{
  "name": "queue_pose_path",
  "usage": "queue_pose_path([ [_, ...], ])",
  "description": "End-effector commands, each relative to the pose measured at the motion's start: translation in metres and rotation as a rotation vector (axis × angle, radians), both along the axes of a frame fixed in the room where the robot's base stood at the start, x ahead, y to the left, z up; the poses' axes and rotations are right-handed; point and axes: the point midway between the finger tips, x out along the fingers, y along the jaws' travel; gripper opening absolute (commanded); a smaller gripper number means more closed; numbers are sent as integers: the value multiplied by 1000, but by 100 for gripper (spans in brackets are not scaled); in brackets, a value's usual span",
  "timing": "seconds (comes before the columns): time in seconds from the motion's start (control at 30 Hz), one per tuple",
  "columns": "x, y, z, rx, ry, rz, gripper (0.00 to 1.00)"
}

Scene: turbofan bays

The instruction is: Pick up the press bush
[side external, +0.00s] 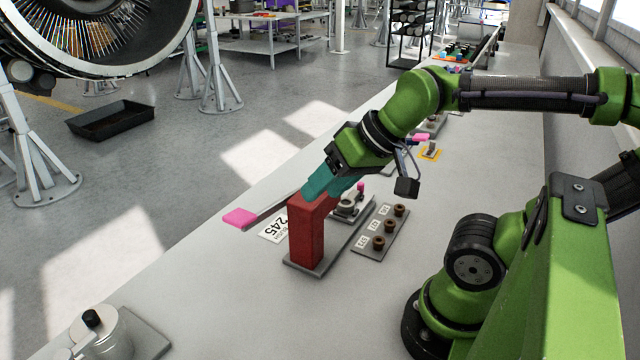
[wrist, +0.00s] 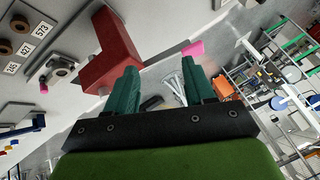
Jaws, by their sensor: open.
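Three brown bushes stand in a row on a grey labelled plate (side external: 362,247): a near one (side external: 378,242), a middle one (side external: 388,226) and a far one (side external: 398,209). I cannot tell which is the press bush. Two bushes show at the upper left of the wrist view, one of them whole (wrist: 20,22). A red press (side external: 307,235) stands left of the plate. My gripper (side external: 319,190) is open, its teal fingers at the top of the press and away from the bushes. In the wrist view, nothing is between its fingertips (wrist: 159,65).
A lever with a pink end (side external: 240,217) sticks out left of the press. A small clamp with a pink knob (side external: 361,187) sits between press and bushes. The bench front is mostly clear, with a metal fixture (side external: 105,335) at lower left.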

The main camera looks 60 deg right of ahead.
Motion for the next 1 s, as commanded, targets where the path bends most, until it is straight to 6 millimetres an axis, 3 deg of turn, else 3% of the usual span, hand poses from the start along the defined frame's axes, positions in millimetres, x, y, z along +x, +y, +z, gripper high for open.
queue_pose_path([
  [0.17, 7, -20, -11, 11, 55, -80, 53],
  [0.27, 22, -58, -20, 45, 134, -225, 53],
  [0.37, 32, -116, -31, 148, 252, -514, 53],
  [0.47, 29, -181, -45, 279, 368, -890, 53],
  [0.6, 0, -271, -67, 460, 494, -1509, 53],
  [0.7, -23, -313, -76, 555, 526, -1897, 53],
  [0.8, -34, -332, -75, 619, 513, -2168, 53],
  [1.0, -36, -333, -69, 704, 474, -2394, 53],
])
